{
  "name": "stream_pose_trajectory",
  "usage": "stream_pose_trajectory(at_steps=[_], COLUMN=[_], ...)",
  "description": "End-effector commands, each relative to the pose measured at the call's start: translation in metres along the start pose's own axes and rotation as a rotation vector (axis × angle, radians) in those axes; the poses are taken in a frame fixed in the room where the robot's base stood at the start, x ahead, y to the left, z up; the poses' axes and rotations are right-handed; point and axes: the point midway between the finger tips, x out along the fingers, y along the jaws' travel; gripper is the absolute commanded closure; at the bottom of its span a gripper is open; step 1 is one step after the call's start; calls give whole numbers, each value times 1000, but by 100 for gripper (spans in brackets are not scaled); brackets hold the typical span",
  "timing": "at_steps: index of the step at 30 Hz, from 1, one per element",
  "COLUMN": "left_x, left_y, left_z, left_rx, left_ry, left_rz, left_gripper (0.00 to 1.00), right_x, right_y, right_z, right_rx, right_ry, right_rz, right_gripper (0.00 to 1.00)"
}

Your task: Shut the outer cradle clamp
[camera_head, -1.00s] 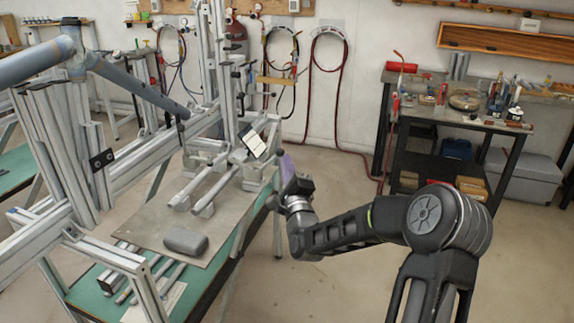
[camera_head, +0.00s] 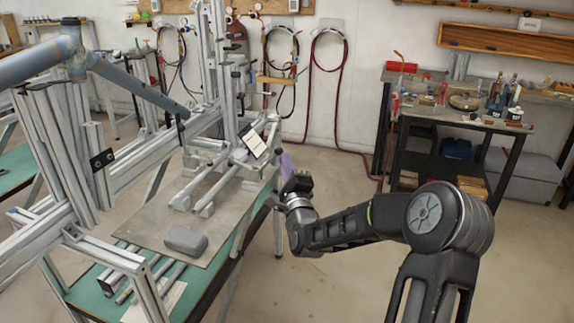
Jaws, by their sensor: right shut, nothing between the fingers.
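The cradle (camera_head: 209,184) stands on a grey plate at the far part of the green table, with two pale tubes lying in it, side by side. A clamp with a white plate (camera_head: 256,144) stands tilted at the cradle's right end. It is too small to tell how far it is shut. My right gripper (camera_head: 288,165) is just right of the clamp, beyond the table's right edge. It is shut and empty; its fingertips are small and partly hidden by its own wrist. I cannot tell whether it touches the clamp. My left gripper is not in view.
The aluminium frame jig (camera_head: 145,160) fills the left side. A grey rounded block (camera_head: 186,240) lies on the plate's front part. A dark workbench (camera_head: 450,115) with tools stands at the back right. The floor (camera_head: 335,185) between bench and table is clear.

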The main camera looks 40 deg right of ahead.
Motion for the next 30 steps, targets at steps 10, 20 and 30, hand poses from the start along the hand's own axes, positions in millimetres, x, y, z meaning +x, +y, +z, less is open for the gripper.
stream_pose_trajectory(at_steps=[10,20,30], left_x=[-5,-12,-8], left_y=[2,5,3], left_z=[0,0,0], left_rx=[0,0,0], left_ry=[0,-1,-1], left_rz=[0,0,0], left_gripper=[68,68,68], right_x=[8,25,38], right_y=[-9,-18,-14], right_z=[12,38,57], right_rx=[-101,-314,-459], right_ry=[-2,-4,-2], right_rz=[65,208,309], right_gripper=[100,100,100])
